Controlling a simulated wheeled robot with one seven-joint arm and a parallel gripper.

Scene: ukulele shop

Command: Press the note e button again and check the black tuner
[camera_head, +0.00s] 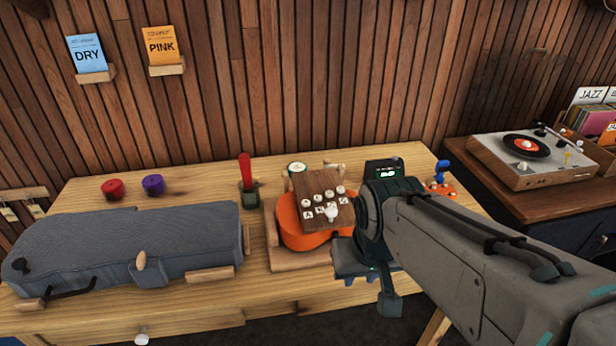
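A tilted dark wooden button panel (322,186) sits over an orange round body in a wooden cradle on the workbench. It carries two rows of small white pieces, the lower ones lettered. One letter reads A; I cannot make out which is E. A white knob (331,214) covers part of the lower row. The black tuner (372,167) stands behind my wrist, partly hidden, with a small lit greenish-white display too small to read. My gripper (385,285) is at the bench's front, right of the panel, mostly hidden by my wrist. Its finger opening does not show.
A grey instrument case (130,248) fills the bench's left. Red (113,189) and purple (153,184) round pieces lie behind it. A red-handled tool (246,175) stands left of the panel. A turntable (525,150) sits on the right cabinet.

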